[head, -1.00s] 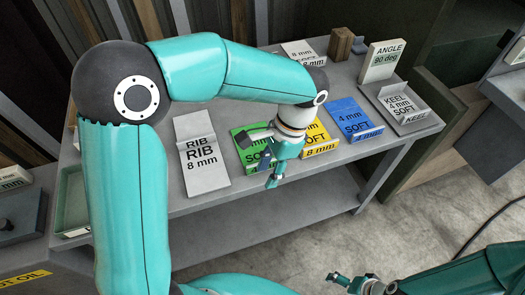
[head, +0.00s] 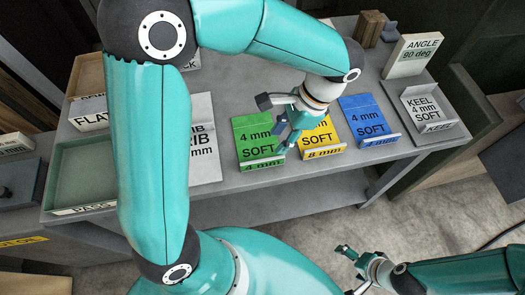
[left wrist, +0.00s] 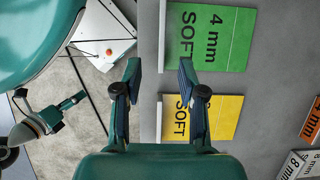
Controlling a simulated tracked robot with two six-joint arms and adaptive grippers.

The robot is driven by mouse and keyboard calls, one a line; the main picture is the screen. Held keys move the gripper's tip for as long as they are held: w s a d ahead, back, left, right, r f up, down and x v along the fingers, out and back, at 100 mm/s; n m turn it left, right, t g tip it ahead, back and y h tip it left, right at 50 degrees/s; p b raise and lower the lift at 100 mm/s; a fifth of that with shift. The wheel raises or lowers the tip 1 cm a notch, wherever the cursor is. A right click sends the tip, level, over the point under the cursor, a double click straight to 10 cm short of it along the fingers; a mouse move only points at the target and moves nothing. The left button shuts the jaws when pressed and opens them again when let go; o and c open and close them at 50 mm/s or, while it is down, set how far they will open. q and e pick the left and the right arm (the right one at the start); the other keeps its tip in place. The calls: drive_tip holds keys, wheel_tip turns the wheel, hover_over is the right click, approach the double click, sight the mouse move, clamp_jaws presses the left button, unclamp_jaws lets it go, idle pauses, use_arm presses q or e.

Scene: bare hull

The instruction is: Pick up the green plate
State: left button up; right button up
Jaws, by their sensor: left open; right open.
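The green plate (head: 258,136) is marked "4 mm SOFT" and lies on the grey bench, with an upturned lip at its front edge. It also shows in the left wrist view (left wrist: 236,38) at the top right. My left gripper (head: 275,122) is open and empty. It hangs over the bench between the green plate and the yellow plate (head: 319,138), apart from both as far as I can tell. In the left wrist view its two fingers (left wrist: 158,80) stand apart near the plates' lip edges. My right gripper (head: 350,268) is open and empty, low over the floor in front of the bench.
A blue plate (head: 368,118) lies right of the yellow one, and a grey keel plate (head: 428,108) beyond it. A grey rib plate (head: 206,150) lies left of the green one, partly behind my left arm. A green tray (head: 85,180) stands at the bench's left end.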

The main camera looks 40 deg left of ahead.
sight(263, 160)
use_arm(q)
drive_tip(key=x, duration=0.6)
drive_tip(key=shift+s+a+f, duration=0.1)
drive_tip(key=shift+a+f, duration=0.05)
drive_tip(key=shift+f, duration=0.05)
drive_tip(key=shift+p+x, duration=0.6)
drive_tip(key=shift+x, duration=2)
drive_tip(key=shift+f, duration=0.1)
drive_tip(key=shift+c, duration=0.2)
clamp_jaws()
